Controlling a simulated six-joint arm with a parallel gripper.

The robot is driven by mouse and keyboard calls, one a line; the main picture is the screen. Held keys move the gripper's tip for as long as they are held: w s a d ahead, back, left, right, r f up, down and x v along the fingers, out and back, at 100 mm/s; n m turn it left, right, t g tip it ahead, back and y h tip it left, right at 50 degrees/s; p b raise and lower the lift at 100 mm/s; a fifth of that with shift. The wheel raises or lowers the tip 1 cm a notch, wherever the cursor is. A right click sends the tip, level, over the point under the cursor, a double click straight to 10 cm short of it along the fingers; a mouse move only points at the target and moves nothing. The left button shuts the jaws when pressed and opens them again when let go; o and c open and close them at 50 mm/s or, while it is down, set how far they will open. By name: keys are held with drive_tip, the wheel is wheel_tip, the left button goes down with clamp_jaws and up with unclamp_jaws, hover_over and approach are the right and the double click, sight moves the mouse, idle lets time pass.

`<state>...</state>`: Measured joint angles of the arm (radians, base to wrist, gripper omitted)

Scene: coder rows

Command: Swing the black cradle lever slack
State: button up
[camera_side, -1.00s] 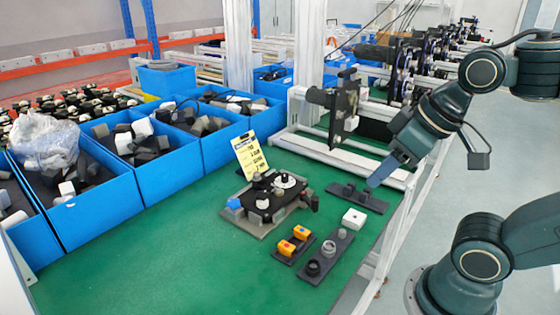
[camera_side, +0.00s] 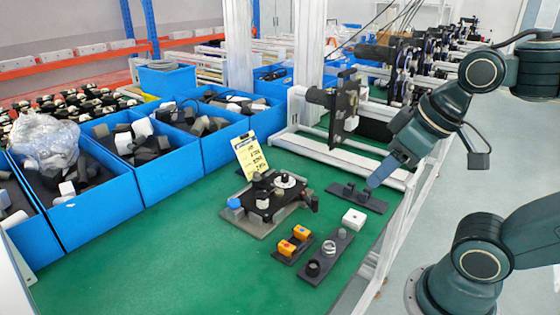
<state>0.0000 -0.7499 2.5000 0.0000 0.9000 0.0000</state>
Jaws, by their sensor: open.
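A black cradle fixture (camera_side: 262,207) sits on a grey base plate on the green table, with a white disc and a blue knob on it. A short dark lever-like part (camera_side: 311,201) sticks out at its right side; I cannot tell for sure that it is the cradle lever. My gripper (camera_side: 374,181) is to the right of the fixture, pointing down and left, just above a dark plate (camera_side: 357,198) with small upright parts. It is apart from the fixture and holds nothing that I can see. The gap between its fingers is too small to make out.
A yellow label card (camera_side: 251,156) stands behind the fixture. In front lie a block with orange parts (camera_side: 293,244), a dark strip with rings (camera_side: 328,256) and a white box (camera_side: 354,219). Blue bins (camera_side: 98,212) fill the left. The table's front left is clear.

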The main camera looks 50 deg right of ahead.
drive_tip(key=shift+c, duration=0.6)
drive_tip(key=shift+w, duration=0.1)
drive_tip(key=m+g, duration=0.1)
drive_tip(key=g, duration=0.5)
hover_over(315, 198)
wheel_tip(315, 198, down, 9)
drive_tip(key=shift+f, duration=0.1)
wheel_tip(315, 198, down, 14)
drive_tip(key=shift+r, duration=0.15)
drive_tip(key=shift+c, duration=0.4)
